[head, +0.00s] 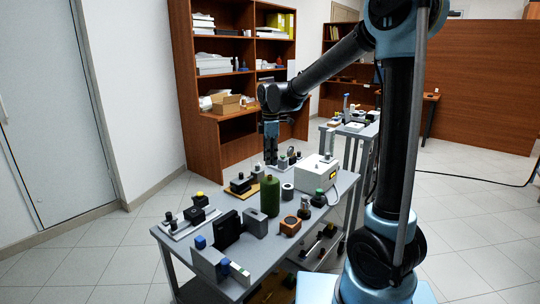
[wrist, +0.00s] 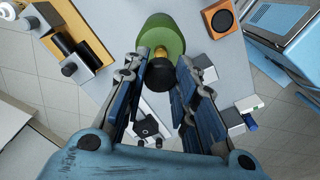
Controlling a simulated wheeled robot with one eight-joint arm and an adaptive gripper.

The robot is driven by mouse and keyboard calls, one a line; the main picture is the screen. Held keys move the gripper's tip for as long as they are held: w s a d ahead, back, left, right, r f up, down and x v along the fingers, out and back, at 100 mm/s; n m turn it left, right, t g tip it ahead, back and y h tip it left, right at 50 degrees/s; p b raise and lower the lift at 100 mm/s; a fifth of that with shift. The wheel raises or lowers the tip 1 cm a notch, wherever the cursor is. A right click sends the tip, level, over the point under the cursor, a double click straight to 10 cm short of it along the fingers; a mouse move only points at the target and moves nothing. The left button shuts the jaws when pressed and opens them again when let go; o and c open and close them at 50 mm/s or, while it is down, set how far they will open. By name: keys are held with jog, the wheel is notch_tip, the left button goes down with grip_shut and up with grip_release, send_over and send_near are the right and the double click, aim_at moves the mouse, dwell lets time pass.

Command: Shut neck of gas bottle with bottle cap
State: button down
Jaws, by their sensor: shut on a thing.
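The gas bottle (head: 270,196) is a green cylinder standing upright on the grey table. In the wrist view the green bottle (wrist: 162,33) lies beyond my fingertips, with a small brass-coloured neck showing. My gripper (head: 270,158) points down over the table near the bottle's top in the head view. In the wrist view my gripper (wrist: 160,71) is shut on a round black piece, which looks like the bottle cap (wrist: 159,74). The cap partly covers the neck. I cannot tell whether cap and neck touch.
An orange-brown box with a round dark face (head: 290,226) stands close to the bottle, and a white device (head: 315,172) stands behind it. A dark block (head: 227,230) and a grey block (head: 255,222) stand to the left. The table (head: 320,212) has little free room.

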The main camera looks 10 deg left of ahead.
jog(key=shift+s+f, duration=0.1)
jog(key=shift+f, duration=1.9)
jog(key=shift+f, duration=0.8)
jog(key=n, duration=0.7)
jog(key=shift+a, duration=0.1)
jog(key=n, duration=0.6)
jog(key=shift+n, duration=0.4)
jog(key=c, duration=1.9)
grip_release()
grip_shut()
